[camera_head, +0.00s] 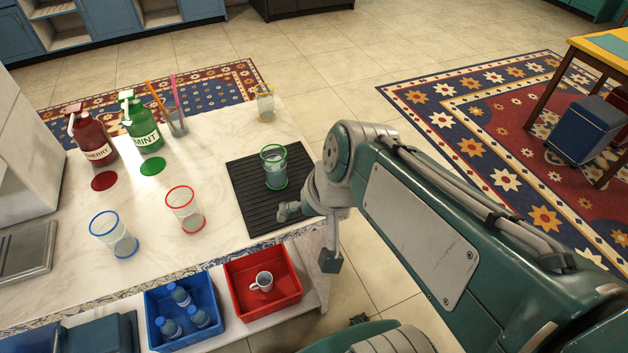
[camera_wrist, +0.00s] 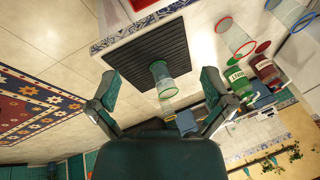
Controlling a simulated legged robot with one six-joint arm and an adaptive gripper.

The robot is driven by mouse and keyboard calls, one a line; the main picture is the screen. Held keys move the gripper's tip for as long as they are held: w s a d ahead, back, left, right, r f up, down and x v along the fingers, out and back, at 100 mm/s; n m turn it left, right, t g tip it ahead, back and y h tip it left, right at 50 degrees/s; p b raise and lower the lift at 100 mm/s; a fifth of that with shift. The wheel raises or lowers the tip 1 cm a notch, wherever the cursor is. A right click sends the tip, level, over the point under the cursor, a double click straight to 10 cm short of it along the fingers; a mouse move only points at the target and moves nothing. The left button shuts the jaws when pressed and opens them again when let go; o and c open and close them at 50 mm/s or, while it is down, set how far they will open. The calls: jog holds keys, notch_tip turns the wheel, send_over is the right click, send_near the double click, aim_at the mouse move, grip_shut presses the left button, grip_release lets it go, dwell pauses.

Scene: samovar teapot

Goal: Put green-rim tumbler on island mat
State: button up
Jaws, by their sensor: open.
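The green-rim tumbler (camera_head: 274,167) is clear glass and stands upright on the black ribbed island mat (camera_head: 245,205), toward the mat's far right part. In the wrist view the tumbler (camera_wrist: 161,78) shows ahead, between the two spread fingers, with the mat (camera_wrist: 135,55) beneath it. My gripper (camera_head: 308,237) is open at the near right edge of the mat. In the wrist view my gripper (camera_wrist: 160,85) has nothing in its fingers, and it is apart from the tumbler. My arm hides part of the mat's right edge in the head view.
A red-rim tumbler (camera_head: 185,210) and a blue-rim tumbler (camera_head: 113,233) stand to the left. Red (camera_head: 93,137) and green (camera_head: 143,124) bottles, a straw holder (camera_head: 177,122) and a yellow-rim tumbler (camera_head: 265,103) stand farther back. Blue (camera_head: 200,335) and red (camera_head: 243,303) bins sit below the counter.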

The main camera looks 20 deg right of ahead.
jog(key=r+n, duration=0.1)
jog(key=s+d+r+n+t+h, duration=0.2)
jog(key=shift+d+r, duration=0.25)
dwell(1.1)
